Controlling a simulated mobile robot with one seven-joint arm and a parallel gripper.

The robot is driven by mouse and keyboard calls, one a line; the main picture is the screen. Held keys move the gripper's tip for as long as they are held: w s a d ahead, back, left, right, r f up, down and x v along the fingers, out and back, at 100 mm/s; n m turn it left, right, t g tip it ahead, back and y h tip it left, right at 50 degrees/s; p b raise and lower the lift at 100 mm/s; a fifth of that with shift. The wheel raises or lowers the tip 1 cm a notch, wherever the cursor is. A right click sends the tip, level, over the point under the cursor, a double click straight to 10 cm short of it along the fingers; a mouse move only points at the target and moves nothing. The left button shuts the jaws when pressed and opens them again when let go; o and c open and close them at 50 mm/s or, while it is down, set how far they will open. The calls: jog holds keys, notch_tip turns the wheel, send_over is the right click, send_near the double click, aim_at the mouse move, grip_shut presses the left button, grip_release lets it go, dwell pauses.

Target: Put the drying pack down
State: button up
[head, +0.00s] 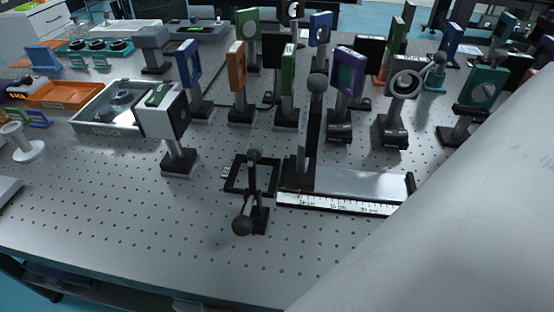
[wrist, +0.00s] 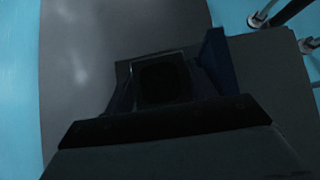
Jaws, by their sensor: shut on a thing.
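My gripper (wrist: 166,72) shows in the wrist view, with a finger on either side of a dark, squarish thing. It is shut on this thing, which I take to be the drying pack (wrist: 163,84). The picture there is very dark, so its surface and any label cannot be made out. In the head view a large pale arm part of mine fills the lower right. My gripper and the pack do not show in that view.
The perforated optical table (head: 120,215) holds many mounted optics at the back and right. A ruled rail (head: 335,204) and a black square frame (head: 238,188) lie mid-table. A clear-sided tray (head: 82,118) and an orange tray (head: 68,94) stand left. The front left is clear.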

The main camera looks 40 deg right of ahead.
jog(key=w+a+b, duration=0.1)
jog(key=b, duration=0.1)
jog(key=w+a+b, duration=0.1)
jog(key=w+a, duration=0.1)
jog(key=shift+w+a+f+b, duration=0.1)
jog(key=shift+w+f+b, duration=0.2)
jog(key=shift+f+b, duration=0.1)
jog(key=shift+b, duration=0.35)
jog(key=shift+r, duration=0.15)
jog(key=shift+s, duration=0.1)
jog(key=o, duration=0.7)
jog(key=shift+o, duration=0.8)
